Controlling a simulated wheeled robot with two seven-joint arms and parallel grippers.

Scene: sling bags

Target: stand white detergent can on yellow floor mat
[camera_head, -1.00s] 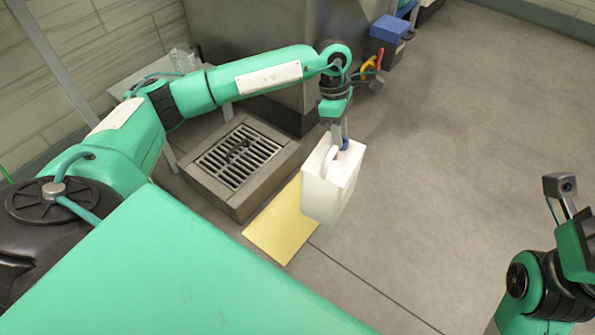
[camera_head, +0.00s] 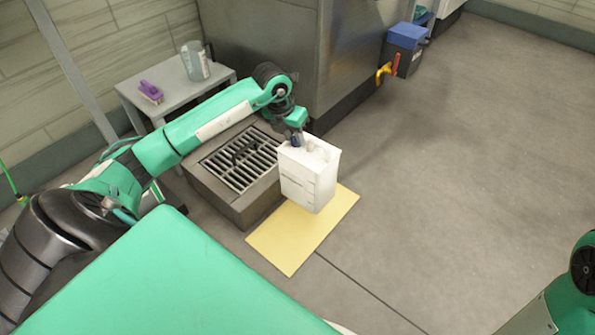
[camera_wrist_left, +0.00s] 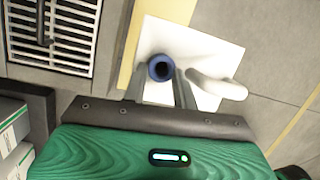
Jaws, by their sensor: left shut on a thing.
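The white detergent can (camera_head: 308,178) hangs upright from my left gripper (camera_head: 297,138) in the head view, over the upper part of the yellow floor mat (camera_head: 290,242). Whether its base touches the mat is hard to tell. In the left wrist view the two fingers of my left gripper (camera_wrist_left: 160,85) close around the blue cap (camera_wrist_left: 161,67) of the can (camera_wrist_left: 205,50), beside its handle. A strip of the yellow mat (camera_wrist_left: 129,50) shows left of the can there. My right arm shows at the lower right of the head view, but its gripper is out of frame.
A floor drain with a metal grate (camera_head: 240,160) in a raised frame lies left of the mat. A grey side table (camera_head: 180,92) holds a purple brush (camera_head: 151,91) and a clear jug (camera_head: 195,62). A blue-lidded box (camera_head: 405,40) stands behind. Floor to the right is clear.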

